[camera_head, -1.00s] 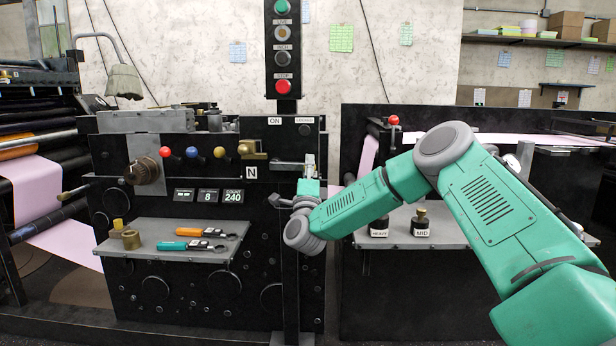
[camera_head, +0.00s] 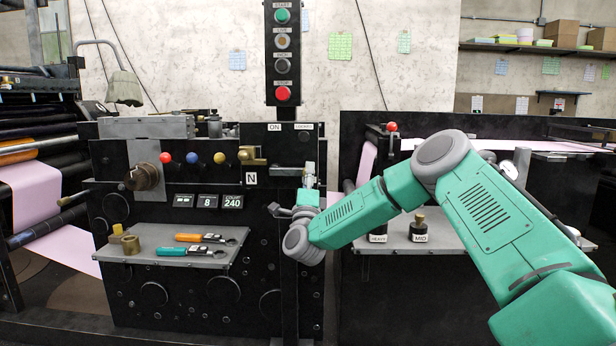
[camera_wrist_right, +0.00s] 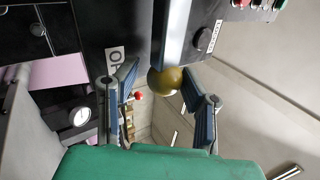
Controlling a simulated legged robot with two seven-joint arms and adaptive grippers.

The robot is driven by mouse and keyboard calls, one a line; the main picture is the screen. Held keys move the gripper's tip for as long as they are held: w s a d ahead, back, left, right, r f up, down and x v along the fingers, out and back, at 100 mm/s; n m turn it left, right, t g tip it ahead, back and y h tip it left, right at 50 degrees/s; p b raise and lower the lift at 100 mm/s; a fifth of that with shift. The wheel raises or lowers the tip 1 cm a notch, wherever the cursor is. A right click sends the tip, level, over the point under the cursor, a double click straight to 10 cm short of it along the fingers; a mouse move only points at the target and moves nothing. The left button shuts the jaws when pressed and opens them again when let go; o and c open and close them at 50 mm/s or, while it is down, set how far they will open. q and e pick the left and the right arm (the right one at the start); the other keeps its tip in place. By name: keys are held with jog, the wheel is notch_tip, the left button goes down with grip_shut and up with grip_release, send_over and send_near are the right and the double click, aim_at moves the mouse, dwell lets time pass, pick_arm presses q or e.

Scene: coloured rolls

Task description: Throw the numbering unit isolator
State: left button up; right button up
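The isolator panel (camera_head: 290,146) is black with an ON label and a second small label at its top. A grey lever (camera_head: 287,171) lies level across its lower part. My right gripper (camera_head: 309,178) is at the lever's right end. In the right wrist view, a round brass knob (camera_wrist_right: 165,82) shows between the spread fingers of my right gripper (camera_wrist_right: 162,84). The fingers look apart from it; depth is hard to judge. A partly hidden label (camera_wrist_right: 115,60) stands beside the left finger. My left gripper is not in view.
A button column (camera_head: 283,55) stands above the panel. To the left are coloured ball knobs (camera_head: 192,158), a brass block (camera_head: 252,156) and a shelf with tools (camera_head: 185,245). A shelf with a black weight (camera_head: 420,230) is behind my right arm.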

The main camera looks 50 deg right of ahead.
jog(key=v, duration=1.1)
jog(key=shift+f, duration=0.3)
jog(key=shift+s+a, duration=0.1)
jog(key=shift+s, duration=0.05)
jog(key=shift+a, duration=0.1)
